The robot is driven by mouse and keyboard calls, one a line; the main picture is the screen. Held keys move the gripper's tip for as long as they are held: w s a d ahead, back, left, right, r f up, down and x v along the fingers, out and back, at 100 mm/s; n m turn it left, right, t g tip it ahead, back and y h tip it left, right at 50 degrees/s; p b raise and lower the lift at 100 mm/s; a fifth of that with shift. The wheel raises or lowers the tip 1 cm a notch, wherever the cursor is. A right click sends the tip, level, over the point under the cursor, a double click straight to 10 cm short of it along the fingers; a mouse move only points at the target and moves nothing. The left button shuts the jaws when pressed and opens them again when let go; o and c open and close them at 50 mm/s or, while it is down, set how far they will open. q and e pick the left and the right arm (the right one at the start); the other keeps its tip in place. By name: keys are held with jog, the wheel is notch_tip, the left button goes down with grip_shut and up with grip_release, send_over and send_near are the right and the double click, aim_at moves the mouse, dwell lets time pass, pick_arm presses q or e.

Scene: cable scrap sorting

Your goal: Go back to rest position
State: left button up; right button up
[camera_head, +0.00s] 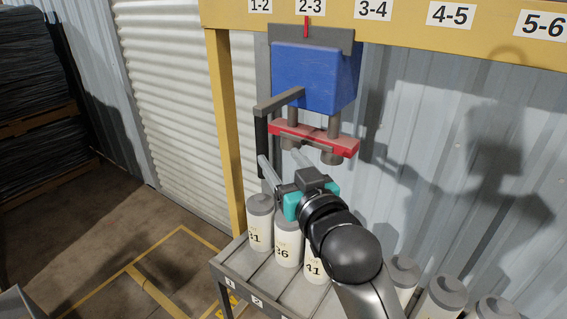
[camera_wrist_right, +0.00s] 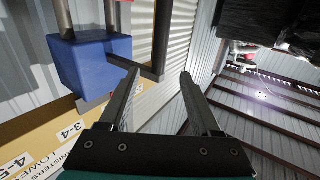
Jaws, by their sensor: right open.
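My right gripper (camera_head: 280,160) is open, with its two fingers apart and pointing up and away, below and in front of the blue block (camera_head: 308,75). In the right wrist view the open fingers (camera_wrist_right: 160,80) hold nothing. A dark handle (camera_head: 262,145) hangs from a bar on the block's left side. In the right wrist view the handle (camera_wrist_right: 161,38) shows beyond the fingertips, between them in the picture. I cannot tell how far off it is. A red clamp bar (camera_head: 340,146) is fixed under the block. My left gripper is not in view.
Pale canisters with grey lids (camera_head: 260,222) stand in a grey rack (camera_head: 228,262) under my right arm; several more stand at right. A yellow beam (camera_head: 410,35) with number labels crosses the top. A yellow post (camera_head: 226,130) stands left. The floor at left (camera_head: 110,230) is clear.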

dwell(0.3)
notch_tip(320, 180, down, 28)
jog(key=d+g+h+b, duration=0.2)
jog(key=d+g+b, duration=0.1)
jog(key=g+b, duration=0.15)
jog(key=s+d+f+g+h+b, duration=0.1)
jog(key=s+f+b, duration=0.15)
jog(key=f, duration=0.55)
jog(key=s+d+f+m+g+b, duration=0.1)
jog(key=s+d+f, duration=0.15)
jog(key=f, duration=0.45)
jog(key=s+d+f+g+h+b, duration=0.1)
jog(key=s+f+g+b, duration=0.15)
jog(key=f, duration=0.55)
jog(key=s+d+f+g+h+b, duration=0.1)
jog(key=s+d+f+g+b, duration=0.3)
jog(key=s+f, duration=1.45)
jog(key=s+d+f+g+b, duration=0.1)
jog(key=s+d+f, duration=0.1)
jog(key=s, duration=0.4)
jog(key=s+d+f+g, duration=0.1)
jog(key=s+d+f, duration=0.1)
jog(key=s+f, duration=0.3)
jog(key=s+d+f+g+h+b, duration=0.1)
jog(key=s+d+f, duration=0.1)
jog(key=s, duration=0.6)
jog(key=shift+s+f+m+b, duration=0.3)
jog(key=shift+s+f+b, duration=0.1)
jog(key=shift+f, duration=0.5)
